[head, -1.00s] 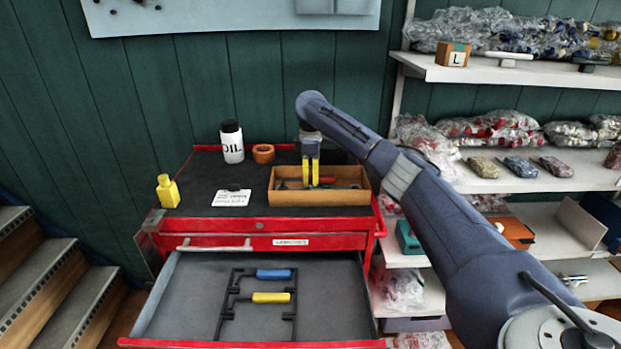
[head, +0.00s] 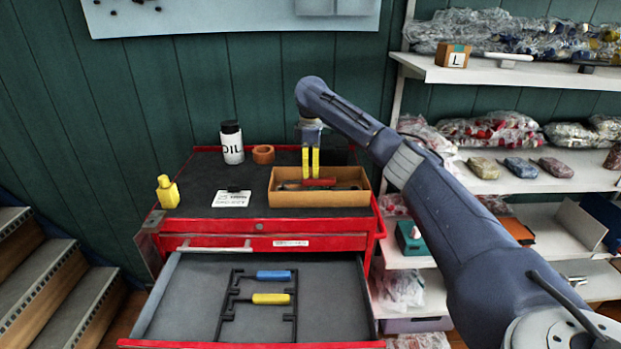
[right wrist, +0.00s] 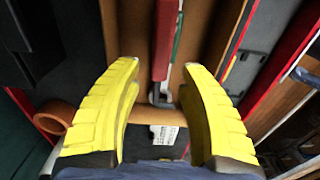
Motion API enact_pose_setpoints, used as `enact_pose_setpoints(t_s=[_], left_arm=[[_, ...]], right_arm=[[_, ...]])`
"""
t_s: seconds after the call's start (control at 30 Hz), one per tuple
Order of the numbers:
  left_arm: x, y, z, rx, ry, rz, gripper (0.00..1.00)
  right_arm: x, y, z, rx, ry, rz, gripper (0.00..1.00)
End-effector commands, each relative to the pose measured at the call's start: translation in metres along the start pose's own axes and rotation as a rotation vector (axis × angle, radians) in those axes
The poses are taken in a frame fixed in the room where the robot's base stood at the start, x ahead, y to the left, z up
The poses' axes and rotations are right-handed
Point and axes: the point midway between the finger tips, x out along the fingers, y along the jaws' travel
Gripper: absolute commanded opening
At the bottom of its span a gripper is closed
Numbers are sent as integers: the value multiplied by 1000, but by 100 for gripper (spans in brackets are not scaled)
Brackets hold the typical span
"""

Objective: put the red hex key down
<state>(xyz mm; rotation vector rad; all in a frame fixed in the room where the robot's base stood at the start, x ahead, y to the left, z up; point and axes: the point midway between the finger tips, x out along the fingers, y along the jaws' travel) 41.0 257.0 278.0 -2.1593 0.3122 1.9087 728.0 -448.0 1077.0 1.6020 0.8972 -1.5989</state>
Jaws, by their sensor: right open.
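The red hex key (head: 320,182) lies in the wooden tray (head: 318,200) on top of the tool cabinet. In the right wrist view, its red handle (right wrist: 164,42) is ahead of the fingers, with a grey shank at its near end. My right gripper (head: 310,177) is open and empty, pointing down just above the tray and the key. In the right wrist view its yellow fingers (right wrist: 157,85) stand wide apart. The tray's front wall hides part of its contents in the head view. My left gripper is not in view.
The open drawer (head: 190,300) holds a black rack with a blue-handled key (head: 273,275) and a yellow-handled key (head: 271,299). An oil bottle (head: 232,145), an orange ring (head: 263,154) and a yellow bottle (head: 168,191) stand left of the tray. Shelves are at right.

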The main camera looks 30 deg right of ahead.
Motion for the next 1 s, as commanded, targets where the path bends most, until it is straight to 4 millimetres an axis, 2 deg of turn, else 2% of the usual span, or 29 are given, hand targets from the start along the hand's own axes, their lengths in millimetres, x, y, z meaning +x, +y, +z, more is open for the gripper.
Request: enact_pose_setpoints(t_s=[0.03,0.2,0.43,0.67,1.0], left_arm=[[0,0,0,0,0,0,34],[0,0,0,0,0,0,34],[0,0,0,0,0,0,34],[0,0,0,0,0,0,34],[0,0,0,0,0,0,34]], right_arm=[[-11,1,0,1,1,3,41],[-41,0,0,1,1,2,41],[-68,0,0,1,0,1,41],[-80,0,0,0,-1,0,41],[-81,0,0,0,-1,0,41]])
